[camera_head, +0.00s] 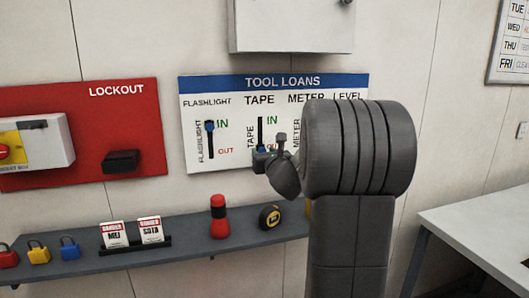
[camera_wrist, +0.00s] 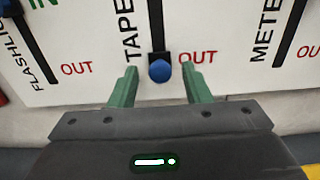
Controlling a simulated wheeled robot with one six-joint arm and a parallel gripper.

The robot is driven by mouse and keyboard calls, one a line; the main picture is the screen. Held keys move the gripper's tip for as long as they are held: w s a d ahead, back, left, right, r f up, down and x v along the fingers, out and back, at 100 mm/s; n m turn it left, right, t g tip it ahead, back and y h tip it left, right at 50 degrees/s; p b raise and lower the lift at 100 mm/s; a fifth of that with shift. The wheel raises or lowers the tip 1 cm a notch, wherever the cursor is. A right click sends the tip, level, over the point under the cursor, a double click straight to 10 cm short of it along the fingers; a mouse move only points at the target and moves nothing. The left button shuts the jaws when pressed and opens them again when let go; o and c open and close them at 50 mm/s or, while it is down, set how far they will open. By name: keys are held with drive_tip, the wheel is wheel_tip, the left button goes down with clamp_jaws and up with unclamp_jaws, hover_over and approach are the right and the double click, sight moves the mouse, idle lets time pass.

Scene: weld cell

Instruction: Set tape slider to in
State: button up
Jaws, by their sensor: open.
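The tape slider has a round blue knob (camera_wrist: 160,69) at the bottom end of its dark vertical slot, level with the red OUT label. In the head view the tape slot (camera_head: 261,129) shows on the TOOL LOANS board (camera_head: 193,160), with green IN beside its upper part; my gripper partly hides its lower end. My gripper (camera_wrist: 159,74) is open, with its two green fingers either side of the knob in the wrist view. Gaps show on both sides, and I cannot tell how far the fingertips are from the board.
The flashlight slider (camera_head: 210,126) is up at IN. A shelf (camera_head: 190,248) below holds a red flashlight (camera_head: 219,215), a tape measure (camera_head: 270,216), tags and padlocks. A wall cabinet (camera_head: 290,25) hangs above; a white table (camera_head: 490,235) stands right.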

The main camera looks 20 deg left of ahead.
drive_tip(key=shift+c, duration=0.4)
clamp_jaws()
wheel_tip(320, 180, up, 10)
drive_tip(key=p, duration=0.7)
drive_tip(key=shift+w+f, duration=0.1)
drive_tip(key=shift+f, duration=0.1)
drive_tip(key=shift+o, duration=0.4)
unclamp_jaws()
drive_tip(key=shift+r, duration=0.1)
